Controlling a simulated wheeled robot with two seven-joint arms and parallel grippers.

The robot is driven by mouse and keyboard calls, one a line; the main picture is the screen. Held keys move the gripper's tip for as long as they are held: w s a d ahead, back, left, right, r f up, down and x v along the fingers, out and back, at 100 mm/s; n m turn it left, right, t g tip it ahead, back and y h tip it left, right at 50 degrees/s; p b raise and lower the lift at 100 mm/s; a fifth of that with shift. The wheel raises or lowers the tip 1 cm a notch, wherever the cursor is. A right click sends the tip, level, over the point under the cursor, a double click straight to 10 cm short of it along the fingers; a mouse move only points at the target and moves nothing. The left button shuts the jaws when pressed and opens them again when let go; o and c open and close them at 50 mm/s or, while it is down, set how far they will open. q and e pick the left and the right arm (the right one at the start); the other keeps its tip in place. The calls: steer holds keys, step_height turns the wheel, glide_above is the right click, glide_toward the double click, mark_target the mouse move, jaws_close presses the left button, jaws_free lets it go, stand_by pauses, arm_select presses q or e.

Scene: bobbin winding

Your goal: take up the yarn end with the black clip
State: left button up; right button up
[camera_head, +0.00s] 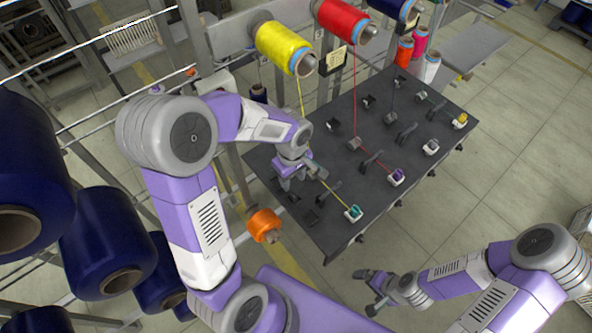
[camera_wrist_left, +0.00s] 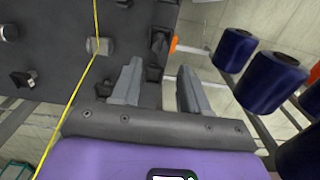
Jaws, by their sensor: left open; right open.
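Yellow yarn (camera_head: 301,97) hangs from the yellow cone (camera_head: 284,47), passes behind my left gripper and ends at a white-and-teal holder (camera_head: 353,213) on the dark board. My left gripper (camera_head: 284,178) is open and empty above the board, left of the yarn. In the left wrist view, the yarn (camera_wrist_left: 78,92) runs past a grey block (camera_wrist_left: 99,46), left of the open fingers (camera_wrist_left: 160,85). Black pieces (camera_wrist_left: 161,42) show beyond the fingers. My right gripper (camera_head: 372,291) is open and empty, off the board's front.
The dark board (camera_head: 342,232) carries several clips and guides. Red yarn (camera_head: 354,95) runs down from the red cone (camera_head: 341,19) to a purple holder (camera_head: 396,176). Large blue cones (camera_head: 103,242) stand left. Floor at right is free.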

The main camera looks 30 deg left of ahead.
mark_target(293, 193)
arm_select(q)
steer(key=shift+f+b, duration=0.3)
steer(key=shift+f, duration=0.35)
step_height(293, 193, down, 7)
steer(key=b, duration=0.6)
jaws_close()
step_height(293, 193, up, 5)
steer(key=p, duration=0.3)
steer(key=shift+f+p, duration=0.15)
steer(key=shift+p, duration=0.15)
steer(key=shift+f, duration=0.1)
